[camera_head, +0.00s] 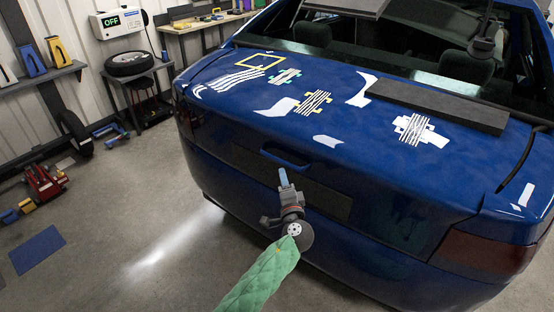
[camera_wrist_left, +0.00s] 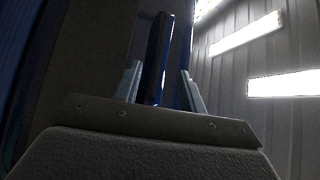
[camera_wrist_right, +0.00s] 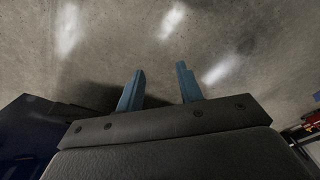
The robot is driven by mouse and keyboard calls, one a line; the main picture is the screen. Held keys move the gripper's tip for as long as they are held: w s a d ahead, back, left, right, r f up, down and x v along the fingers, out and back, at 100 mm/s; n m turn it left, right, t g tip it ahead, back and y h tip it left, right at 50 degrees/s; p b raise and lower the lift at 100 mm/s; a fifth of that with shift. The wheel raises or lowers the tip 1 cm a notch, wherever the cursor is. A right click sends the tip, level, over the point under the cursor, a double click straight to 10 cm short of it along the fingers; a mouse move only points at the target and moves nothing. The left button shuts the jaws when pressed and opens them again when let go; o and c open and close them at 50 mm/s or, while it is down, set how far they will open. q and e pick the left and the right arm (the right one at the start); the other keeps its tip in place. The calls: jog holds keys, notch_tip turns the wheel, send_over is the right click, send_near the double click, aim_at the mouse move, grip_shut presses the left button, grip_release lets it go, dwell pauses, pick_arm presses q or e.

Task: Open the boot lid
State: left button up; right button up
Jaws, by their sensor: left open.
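The blue car's boot lid (camera_head: 385,165) is closed, with a blue bar handle (camera_head: 286,158) on its rear face. My left gripper (camera_head: 284,178) is just below and in front of the handle, its fingers pointing up at it. In the left wrist view the left gripper (camera_wrist_left: 160,88) is open, and the blue handle bar (camera_wrist_left: 161,58) stands between the two fingers with gaps at both sides. My right gripper (camera_wrist_right: 160,86) is open and empty over the concrete floor, and it is not visible in the head view.
A dark flat slab (camera_head: 438,106) and several striped and coloured patches lie on top of the lid. A red jack (camera_head: 44,183) and a blue mat (camera_head: 37,248) are on the floor at left. A tyre (camera_head: 129,63) rests on a stand. Floor left of the car is mostly free.

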aim_at(281, 163)
pick_arm(q)
jog(key=p+x, duration=0.1)
jog(key=x, duration=0.1)
jog(key=p+x, duration=0.1)
jog(key=x, duration=0.2)
jog(key=p+x, duration=0.1)
jog(key=x, duration=0.1)
jog(key=shift+w+d+r, duration=0.15)
jog(key=shift+w+d, duration=0.05)
jog(key=shift+w, duration=0.1)
pick_arm(e)
notch_tip(281, 163, down, 11)
jog(key=s+d, duration=0.1)
jog(key=s, duration=0.1)
jog(key=shift+s+d, duration=0.35)
jog(key=shift+d, duration=0.05)
pick_arm(q)
jog(key=shift+c, duration=0.4)
pick_arm(e)
jog(key=shift+r, duration=0.1)
pick_arm(q)
grip_shut()
